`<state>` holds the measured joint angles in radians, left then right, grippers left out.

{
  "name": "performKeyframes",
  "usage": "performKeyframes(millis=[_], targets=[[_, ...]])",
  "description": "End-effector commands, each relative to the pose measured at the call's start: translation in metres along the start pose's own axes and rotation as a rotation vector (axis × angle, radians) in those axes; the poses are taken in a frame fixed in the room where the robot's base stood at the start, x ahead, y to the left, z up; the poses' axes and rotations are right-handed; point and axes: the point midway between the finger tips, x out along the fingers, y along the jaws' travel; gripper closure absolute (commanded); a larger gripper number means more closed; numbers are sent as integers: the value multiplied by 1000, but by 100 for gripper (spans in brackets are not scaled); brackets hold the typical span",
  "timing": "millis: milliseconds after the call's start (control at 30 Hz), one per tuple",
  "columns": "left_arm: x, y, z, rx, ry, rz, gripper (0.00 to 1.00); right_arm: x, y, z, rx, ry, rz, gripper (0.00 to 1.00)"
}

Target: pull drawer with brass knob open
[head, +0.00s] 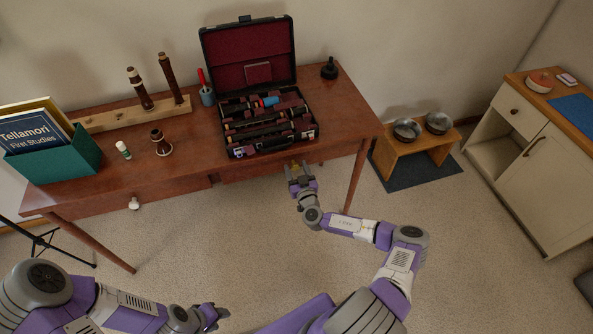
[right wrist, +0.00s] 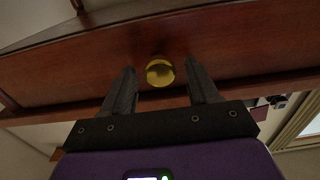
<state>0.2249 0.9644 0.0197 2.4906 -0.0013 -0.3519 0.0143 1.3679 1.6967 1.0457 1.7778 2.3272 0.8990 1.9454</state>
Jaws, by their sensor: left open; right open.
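The brass knob (right wrist: 160,72) sits on the front of a reddish-brown wooden drawer (right wrist: 225,50) in the right wrist view. My right gripper (right wrist: 163,88) is open, with one finger on each side of the knob and a gap to both. In the head view the right gripper (head: 299,173) is at the desk's front edge, and a small bit of brass shows by its fingers. The drawer looks closed. My left gripper (head: 216,312) is open and empty, low in front of the desk, far from the drawer.
The desk (head: 205,150) bears an open instrument case (head: 264,142), a teal box of books (head: 60,160) and a wooden stand. A second drawer has a white knob (head: 133,203). A low bench with bowls (head: 415,150) stands right of the desk. The floor in front is clear.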

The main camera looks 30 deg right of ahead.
Motion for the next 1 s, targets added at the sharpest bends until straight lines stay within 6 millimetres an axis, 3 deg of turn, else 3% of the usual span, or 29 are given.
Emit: performKeyframes(millis=[100, 500, 800, 1000], targets=[[0, 0, 0, 0, 0, 0, 57, 0, 0, 0, -1, 0, 0, 41], [0, 0, 0, 0, 0, 0, 57, 0, 0, 0, -1, 0, 0, 100], [-2, 1, 0, 0, 0, 0, 57, -4, 1, 0, -1, -1, 1, 100], [-15, 6, 1, 0, 0, 0, 57, -27, 2, -2, 0, -4, 3, 100]])
